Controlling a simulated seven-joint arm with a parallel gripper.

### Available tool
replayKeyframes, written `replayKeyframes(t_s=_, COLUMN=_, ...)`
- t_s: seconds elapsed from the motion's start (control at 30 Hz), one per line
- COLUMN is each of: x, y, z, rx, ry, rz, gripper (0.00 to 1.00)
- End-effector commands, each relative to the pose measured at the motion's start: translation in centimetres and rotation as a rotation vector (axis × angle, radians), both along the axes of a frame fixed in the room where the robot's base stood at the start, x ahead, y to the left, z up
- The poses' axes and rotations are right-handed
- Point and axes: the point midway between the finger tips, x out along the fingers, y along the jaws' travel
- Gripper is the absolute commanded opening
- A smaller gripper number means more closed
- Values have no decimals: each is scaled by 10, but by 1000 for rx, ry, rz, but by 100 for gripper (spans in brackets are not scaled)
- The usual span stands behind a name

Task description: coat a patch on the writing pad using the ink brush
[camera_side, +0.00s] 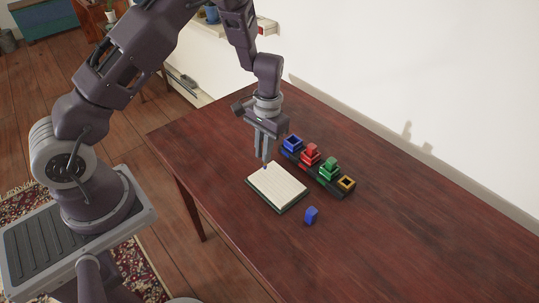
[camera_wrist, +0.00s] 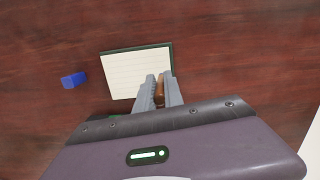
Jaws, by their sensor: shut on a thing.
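The writing pad (camera_side: 277,188) lies open on the table, cream with faint lines and a dark green border; it also shows in the wrist view (camera_wrist: 130,70). I see no coloured patch on its visible page. My gripper (camera_side: 265,160) points down over the pad's far left edge. In the wrist view, its fingers (camera_wrist: 159,80) are shut on the ink brush (camera_wrist: 161,90), whose brown handle shows between them. A small bluish tip seems to show below the fingers in the side view. Whether it touches the page I cannot tell.
A dark rack behind the pad holds blue (camera_side: 292,144), red (camera_side: 310,155), green (camera_side: 329,170) and yellow (camera_side: 346,184) pots. A small blue block (camera_side: 311,215) stands on the table right of the pad. The table's right side is clear. A white wall runs behind.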

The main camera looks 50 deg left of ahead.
Motion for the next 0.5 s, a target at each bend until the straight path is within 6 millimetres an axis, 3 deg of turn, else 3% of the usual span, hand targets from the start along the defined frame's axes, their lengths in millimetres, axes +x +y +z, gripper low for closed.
replayKeyframes(t_s=0.23, x=1, y=16, z=7, rx=0, ry=-3, rz=-1, gripper=0)
replayKeyframes(t_s=0.27, x=1, y=16, z=-2, rx=1, ry=0, rz=-1, gripper=0)
replayKeyframes(t_s=0.5, x=1, y=16, z=22, rx=1, ry=-3, rz=-1, gripper=0)
